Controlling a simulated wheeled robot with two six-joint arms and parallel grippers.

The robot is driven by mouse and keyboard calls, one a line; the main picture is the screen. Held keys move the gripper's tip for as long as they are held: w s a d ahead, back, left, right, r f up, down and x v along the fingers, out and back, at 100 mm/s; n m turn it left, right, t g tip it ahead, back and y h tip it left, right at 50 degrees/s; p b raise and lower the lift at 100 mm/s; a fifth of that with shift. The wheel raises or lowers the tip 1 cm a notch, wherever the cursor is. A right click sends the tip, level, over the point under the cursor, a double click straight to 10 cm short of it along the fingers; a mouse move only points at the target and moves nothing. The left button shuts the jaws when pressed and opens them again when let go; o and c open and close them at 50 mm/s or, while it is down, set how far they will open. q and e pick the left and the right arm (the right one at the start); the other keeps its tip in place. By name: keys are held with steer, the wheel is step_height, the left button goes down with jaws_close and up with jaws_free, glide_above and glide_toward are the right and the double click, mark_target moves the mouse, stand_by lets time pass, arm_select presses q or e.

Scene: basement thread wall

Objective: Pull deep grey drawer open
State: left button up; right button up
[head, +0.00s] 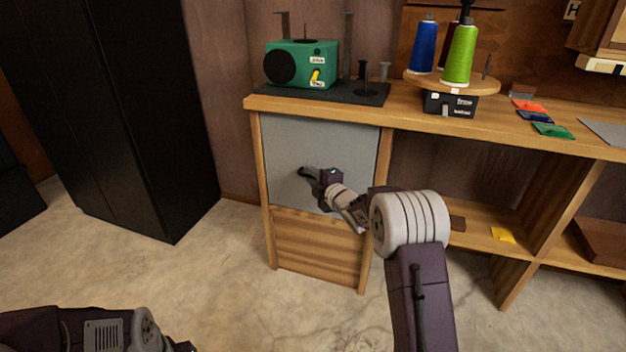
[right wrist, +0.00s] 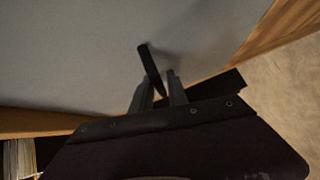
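The deep grey drawer (head: 292,140) is the flat grey front in the upper part of the wooden cabinet; it looks flush with the frame in the head view. It also fills much of the right wrist view (right wrist: 75,55). My right gripper (head: 308,172) is at the middle of this front. In the right wrist view its fingers (right wrist: 160,84) stand close together around a dark bar handle (right wrist: 149,65) and appear shut on it. The gripper hides most of the handle in the head view. My left gripper is out of view; only part of its arm shows at lower left.
A wooden drawer front (head: 318,242) lies below the grey one. The worktop (head: 405,118) above carries a green radio (head: 302,62) and thread spools on a round stand (head: 450,84). A black cabinet (head: 155,120) stands at left. The floor before the drawer is clear.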

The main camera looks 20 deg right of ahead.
jaws_close()
stand_by(1.4)
